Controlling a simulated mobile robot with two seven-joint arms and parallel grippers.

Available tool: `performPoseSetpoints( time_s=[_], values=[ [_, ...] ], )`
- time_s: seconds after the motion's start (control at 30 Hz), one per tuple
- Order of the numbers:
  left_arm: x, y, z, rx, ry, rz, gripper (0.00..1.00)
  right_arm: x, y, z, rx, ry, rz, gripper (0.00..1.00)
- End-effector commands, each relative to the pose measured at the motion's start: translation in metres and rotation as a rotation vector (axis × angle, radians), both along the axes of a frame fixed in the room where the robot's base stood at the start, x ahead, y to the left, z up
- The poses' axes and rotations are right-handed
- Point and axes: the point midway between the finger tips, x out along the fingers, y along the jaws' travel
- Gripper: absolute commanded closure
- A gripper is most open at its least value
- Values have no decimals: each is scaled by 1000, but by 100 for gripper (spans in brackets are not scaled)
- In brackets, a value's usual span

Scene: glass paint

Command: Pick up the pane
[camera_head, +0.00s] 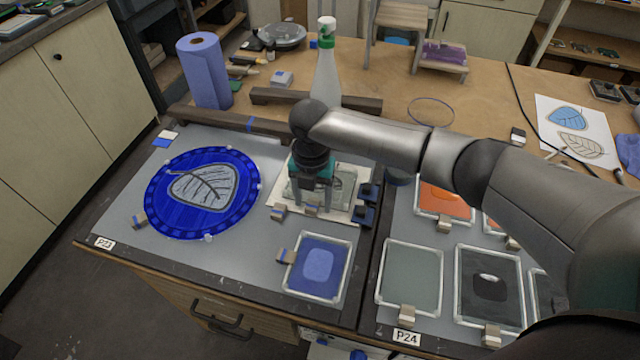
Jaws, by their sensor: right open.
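My right gripper (309,193) comes in from the right and points down over a clear, pale greenish pane (341,186). This pane lies on a white sheet (350,207) at the right of the mat marked P23. The fingers are apart; the gripper and wrist hide much of the pane, and I cannot tell whether they touch it. A round blue pane (165,212) with a leaf drawing lies to the left. A framed square blue pane (318,266) lies in front of the gripper. My left gripper is not in view.
Small blocks stand around the panes. The P24 mat on the right holds framed panes: grey-green (411,277), black (488,287) and orange (440,199). Behind stand a dark bar (270,97), a spray bottle (327,75) and a blue paper roll (205,75).

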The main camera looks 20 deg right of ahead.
Motion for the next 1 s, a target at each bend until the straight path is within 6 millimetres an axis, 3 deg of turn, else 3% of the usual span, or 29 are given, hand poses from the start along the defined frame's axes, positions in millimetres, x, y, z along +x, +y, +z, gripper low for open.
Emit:
performPoseSetpoints(
  time_s=[0.27, 0.83, 1.0],
  values=[
    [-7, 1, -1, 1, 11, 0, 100, 0, 0, -3, 0, -1, 0, 34],
    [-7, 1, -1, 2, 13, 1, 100, 0, 0, -2, -1, -1, -1, 98],
    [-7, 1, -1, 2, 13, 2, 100, 0, 0, -2, -1, -1, -1, 100]
  ],
)
